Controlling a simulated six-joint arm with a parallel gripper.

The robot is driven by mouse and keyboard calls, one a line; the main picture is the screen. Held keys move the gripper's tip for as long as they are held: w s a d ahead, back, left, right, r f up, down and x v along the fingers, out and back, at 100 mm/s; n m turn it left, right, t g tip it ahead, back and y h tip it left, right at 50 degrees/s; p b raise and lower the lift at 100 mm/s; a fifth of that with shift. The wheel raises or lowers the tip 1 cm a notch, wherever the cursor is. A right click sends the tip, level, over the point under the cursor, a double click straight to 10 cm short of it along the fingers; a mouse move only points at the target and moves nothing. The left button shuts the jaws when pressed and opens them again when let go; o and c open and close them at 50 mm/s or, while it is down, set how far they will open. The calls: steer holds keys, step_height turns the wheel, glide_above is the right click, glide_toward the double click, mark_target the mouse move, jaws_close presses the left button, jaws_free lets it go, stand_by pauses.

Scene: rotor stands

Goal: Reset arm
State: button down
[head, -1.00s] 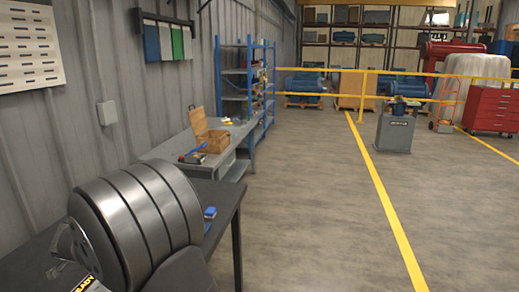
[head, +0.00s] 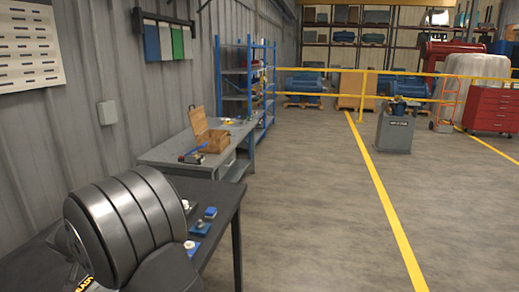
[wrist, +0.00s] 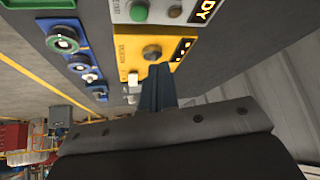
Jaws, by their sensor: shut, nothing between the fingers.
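My gripper (wrist: 157,72) shows in the wrist view as narrow dark fingers held together, with nothing between them. A green button (wrist: 138,12) sits above the knob in the picture. Blue fixtures (wrist: 75,55) with round parts lie to the left. In the head view the fingers are not visible. A large dark ribbed cylinder, which looks like part of my arm, hides much of the near table (head: 222,205).
Small blue blocks (head: 199,229) lie on the near table's right side. Behind it, a grey bench (head: 165,155) carries an open wooden box (head: 212,140). A blue shelf (head: 235,85) stands farther back. The floor to the right is clear up to a grey pedestal (head: 396,135).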

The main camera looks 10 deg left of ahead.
steer(key=f+n, duration=0.1)
steer(key=n, duration=0.1)
steer(key=s+f+n+g+h, duration=0.1)
steer(key=n, duration=0.1)
steer(key=shift+a, duration=0.1)
steer(key=n, duration=0.1)
steer(key=s+f+n+g, duration=0.1)
steer(key=n, duration=0.1)
steer(key=shift+s+a+f+h, duration=0.1)
steer(key=shift+a+h, duration=0.05)
steer(key=shift+h, duration=0.15)
steer(key=n, duration=0.1)
steer(key=s+n+g, duration=0.1)
steer(key=f+n+g, duration=0.1)
steer(key=shift+s+a+f+n, duration=0.1)
steer(key=shift+s+a+n, duration=0.2)
steer(key=shift+n, duration=0.1)
steer(key=shift+s+a+f+n+g+h, duration=0.25)
steer(key=shift+s+n, duration=0.25)
steer(key=shift+n, duration=0.4)
steer(key=shift+s+a+f+n+g+h, duration=0.15)
steer(key=shift+s+n+g, duration=0.25)
steer(key=shift+n, duration=0.5)
steer(key=shift+d, duration=0.1)
